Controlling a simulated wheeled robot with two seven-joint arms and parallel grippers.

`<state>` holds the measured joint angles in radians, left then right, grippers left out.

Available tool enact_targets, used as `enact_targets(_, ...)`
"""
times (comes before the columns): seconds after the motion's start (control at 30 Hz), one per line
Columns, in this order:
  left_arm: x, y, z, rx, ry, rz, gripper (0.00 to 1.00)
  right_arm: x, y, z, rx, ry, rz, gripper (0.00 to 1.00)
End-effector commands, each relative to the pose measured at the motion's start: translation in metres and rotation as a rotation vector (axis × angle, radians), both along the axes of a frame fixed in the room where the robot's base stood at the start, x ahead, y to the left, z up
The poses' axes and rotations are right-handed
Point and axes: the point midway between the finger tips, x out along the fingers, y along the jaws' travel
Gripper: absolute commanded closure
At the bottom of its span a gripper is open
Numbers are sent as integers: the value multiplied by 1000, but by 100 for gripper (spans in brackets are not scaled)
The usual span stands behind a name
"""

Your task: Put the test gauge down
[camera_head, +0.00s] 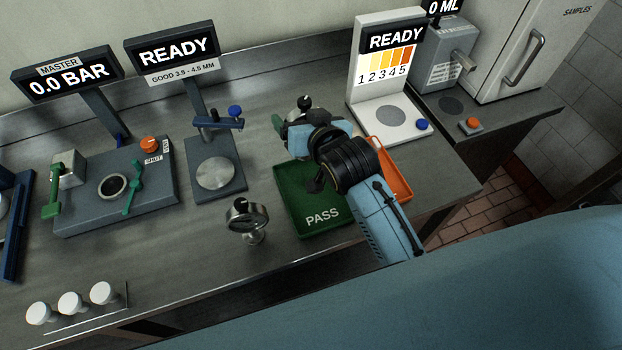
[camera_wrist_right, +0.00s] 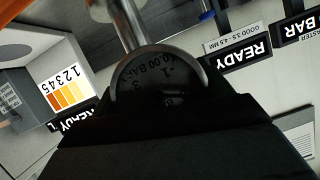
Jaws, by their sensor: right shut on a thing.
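My right gripper (camera_head: 302,122) is above the back of the green PASS tray (camera_head: 322,218). It is shut on the test gauge (camera_wrist_right: 160,78), whose round dial and metal stem fill the upper middle of the right wrist view. The dial shows "BAR"; the rest of the reading is hard to make out. In the head view the held gauge is mostly hidden by the gripper. A second metal gauge (camera_head: 246,218) stands upright on the bench, left of the tray. My left gripper is not in view.
An orange tray (camera_head: 398,180) lies right of the green one, partly behind my arm. A READY stand with a metal disc (camera_head: 214,173) and the MASTER gauge block (camera_head: 80,205) are at left. Several white knobs (camera_head: 70,302) are at front left. Bench around the standing gauge is clear.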

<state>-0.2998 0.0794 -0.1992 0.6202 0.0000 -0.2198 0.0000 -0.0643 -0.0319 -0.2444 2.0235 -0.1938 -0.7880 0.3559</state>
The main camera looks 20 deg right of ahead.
Motion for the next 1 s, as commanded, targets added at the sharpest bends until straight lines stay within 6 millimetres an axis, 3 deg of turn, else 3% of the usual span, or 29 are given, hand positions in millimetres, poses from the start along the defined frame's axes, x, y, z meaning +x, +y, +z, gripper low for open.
enact_targets(0.3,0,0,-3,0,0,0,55,0,2,-53,-2,2,4,54)
enact_targets(0.63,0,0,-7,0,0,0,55,0,2,-92,-1,1,3,54)
enact_targets(1.0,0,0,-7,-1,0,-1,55,0,2,-100,2,-2,3,54)
